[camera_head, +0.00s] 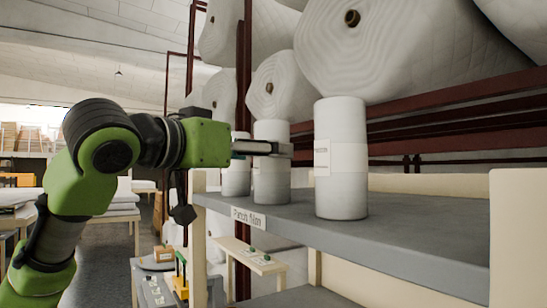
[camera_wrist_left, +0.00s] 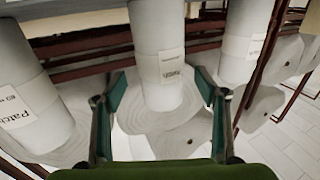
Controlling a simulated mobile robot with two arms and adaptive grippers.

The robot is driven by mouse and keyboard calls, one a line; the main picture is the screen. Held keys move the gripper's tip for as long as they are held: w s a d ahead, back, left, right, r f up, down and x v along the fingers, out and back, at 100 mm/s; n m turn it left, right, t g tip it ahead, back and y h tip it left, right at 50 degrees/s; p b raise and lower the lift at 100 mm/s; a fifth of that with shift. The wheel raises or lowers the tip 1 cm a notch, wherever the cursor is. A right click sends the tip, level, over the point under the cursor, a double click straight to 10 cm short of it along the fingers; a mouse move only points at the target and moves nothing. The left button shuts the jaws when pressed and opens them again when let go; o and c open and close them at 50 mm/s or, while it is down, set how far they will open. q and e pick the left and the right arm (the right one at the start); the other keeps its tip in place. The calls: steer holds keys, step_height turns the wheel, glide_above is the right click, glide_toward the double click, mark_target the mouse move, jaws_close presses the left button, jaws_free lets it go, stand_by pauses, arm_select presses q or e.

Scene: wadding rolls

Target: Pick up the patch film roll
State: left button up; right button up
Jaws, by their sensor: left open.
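Three white upright patch film rolls stand in a row on a grey shelf (camera_head: 420,212) with a printed label on its front edge. The middle roll (camera_head: 271,185) shows in the left wrist view (camera_wrist_left: 158,35) with its "Patch" label, centred between my fingers. My left gripper (camera_head: 268,148) is open at its upper half, one finger crossing in front of it; its two fingers also show in the wrist view (camera_wrist_left: 160,88). I cannot tell whether they touch the roll. The nearest roll (camera_head: 341,190) and the farthest roll (camera_head: 236,178) stand on either side. My right gripper is not in view.
Large white wadding rolls (camera_head: 365,45) hang on a dark red rack (camera_head: 440,105) behind the shelf. A pale wooden post (camera_head: 518,235) stands at the right. The shelf right of the nearest roll is bare.

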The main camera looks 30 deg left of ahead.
arm_select(q)
steer(key=shift+w+r+p, duration=0.35)
steer(key=shift+w+p, duration=0.55)
steer(key=shift+p, duration=0.05)
steer(key=shift+w+d+f+p, duration=0.15)
steer(key=shift+w+p, duration=0.45)
steer(key=shift+w, duration=0.65)
steer(key=shift+w+d+f, duration=0.15)
steer(key=shift+w, duration=0.05)
steer(key=shift+s, duration=0.2)
steer(key=c, duration=1.5)
steer(key=shift+w, duration=0.1)
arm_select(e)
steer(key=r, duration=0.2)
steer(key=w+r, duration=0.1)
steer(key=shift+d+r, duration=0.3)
arm_select(q)
steer(key=shift+r, duration=0.25)
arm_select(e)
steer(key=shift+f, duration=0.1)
